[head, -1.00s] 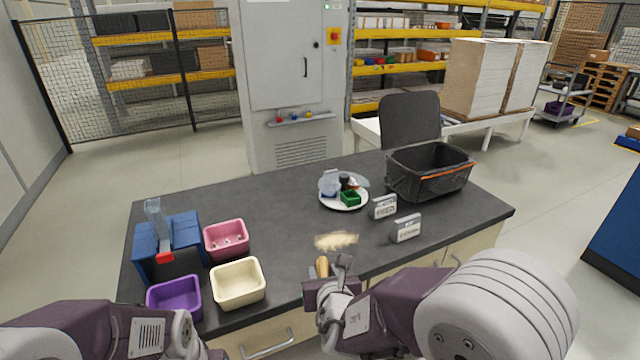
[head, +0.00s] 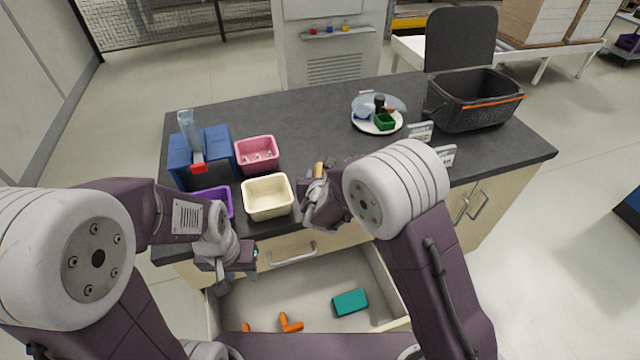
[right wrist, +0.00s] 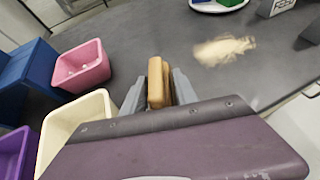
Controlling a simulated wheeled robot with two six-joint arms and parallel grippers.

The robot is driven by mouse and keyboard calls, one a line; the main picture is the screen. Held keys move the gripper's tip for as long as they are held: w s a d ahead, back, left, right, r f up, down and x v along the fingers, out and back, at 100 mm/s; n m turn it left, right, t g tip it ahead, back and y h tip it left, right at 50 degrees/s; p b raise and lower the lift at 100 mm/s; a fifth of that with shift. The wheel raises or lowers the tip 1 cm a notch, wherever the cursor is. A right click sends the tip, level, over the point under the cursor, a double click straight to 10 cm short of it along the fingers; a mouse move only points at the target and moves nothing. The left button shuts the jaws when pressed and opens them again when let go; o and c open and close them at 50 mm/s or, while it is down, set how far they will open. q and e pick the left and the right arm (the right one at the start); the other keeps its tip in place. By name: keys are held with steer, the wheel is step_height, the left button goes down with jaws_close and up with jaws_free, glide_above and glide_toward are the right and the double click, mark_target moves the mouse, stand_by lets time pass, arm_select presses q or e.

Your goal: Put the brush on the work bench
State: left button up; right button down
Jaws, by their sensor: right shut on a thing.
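The brush (right wrist: 156,82) shows as a tan wooden block between the fingers of my right gripper (right wrist: 158,92) in the right wrist view. In the head view its tan end (head: 319,169) sticks up past my right gripper (head: 316,185), which is shut on it. The brush is over the front edge of the dark-topped work bench (head: 310,120); I cannot tell whether it touches the top. Its lower part is hidden. My left gripper (head: 238,277) hangs over the left part of an open drawer, its fingers apart and nothing seen between them.
The open drawer (head: 375,275) holds a teal block (head: 350,302) and orange pieces (head: 290,322). Cream (head: 267,212), pink (head: 257,168) and purple (head: 225,190) bins stand left on the bench. A sawdust patch (right wrist: 223,50) lies right of the brush. A black basket (head: 470,112) stands at right.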

step_height(320, 180, down, 4)
steer(key=shift+w, duration=0.1)
steer(key=shift+f+b, duration=0.1)
steer(key=shift+b, duration=0.3)
steer(key=c, duration=0.9)
jaws_free()
steer(key=shift+c, duration=0.2)
